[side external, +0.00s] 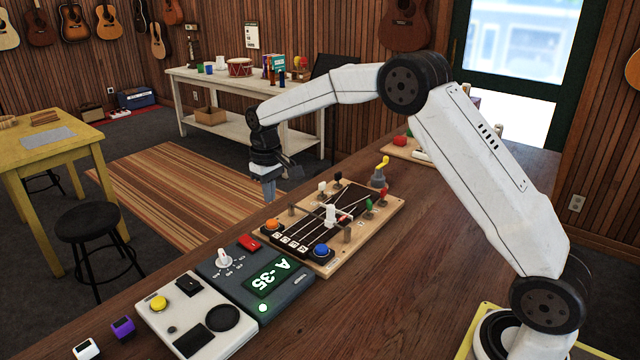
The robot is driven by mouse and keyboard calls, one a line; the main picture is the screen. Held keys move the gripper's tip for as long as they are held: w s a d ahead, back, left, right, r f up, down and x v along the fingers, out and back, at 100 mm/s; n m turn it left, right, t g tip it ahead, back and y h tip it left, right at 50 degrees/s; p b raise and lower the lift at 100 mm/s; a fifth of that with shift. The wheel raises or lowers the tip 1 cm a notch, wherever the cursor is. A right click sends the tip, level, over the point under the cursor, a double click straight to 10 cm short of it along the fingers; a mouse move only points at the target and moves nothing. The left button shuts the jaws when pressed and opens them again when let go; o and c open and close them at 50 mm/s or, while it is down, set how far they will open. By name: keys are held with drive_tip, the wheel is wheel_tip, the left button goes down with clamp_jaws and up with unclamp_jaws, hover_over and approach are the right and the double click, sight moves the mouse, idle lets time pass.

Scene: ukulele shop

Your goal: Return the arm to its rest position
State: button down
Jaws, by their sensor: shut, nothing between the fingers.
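My gripper (269,190) hangs pointing down at the end of my white arm, above the far-left edge of the wooden workbench (440,250). Its fingers are shut and hold nothing. My arm is bent, with its elbow raised high over the bench. Just right of and below the gripper in the picture is a wooden board (385,217) with a black fretboard panel, coloured tuning knobs, an orange button and a blue button. The gripper looks apart from it, though the exact gap cannot be told.
A dark tuner box (262,285) with a green "A -35" display and a pale box (190,315) with a yellow button stand nearer. Two small blocks, one purple (122,328), lie at the front left. Another small board (405,148) is farther back. The bench right of the fretboard is clear.

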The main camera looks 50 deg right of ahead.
sight(272, 221)
drive_tip(key=shift+f, duration=1.8)
drive_tip(key=shift+f, duration=1.45)
idle(0.8)
drive_tip(key=shift+r, duration=3.8)
drive_tip(key=s+a+f+t, duration=0.1)
drive_tip(key=s+f, duration=0.1)
drive_tip(key=s, duration=0.7)
drive_tip(key=s+a+f, duration=0.1)
drive_tip(key=s+f, duration=0.1)
drive_tip(key=s, duration=0.7)
drive_tip(key=s+a+f+t, duration=0.1)
drive_tip(key=s+a, duration=0.1)
drive_tip(key=s, duration=0.7)
drive_tip(key=shift+s+f+t, duration=0.2)
drive_tip(key=shift+f+t, duration=0.1)
drive_tip(key=shift+f, duration=0.1)
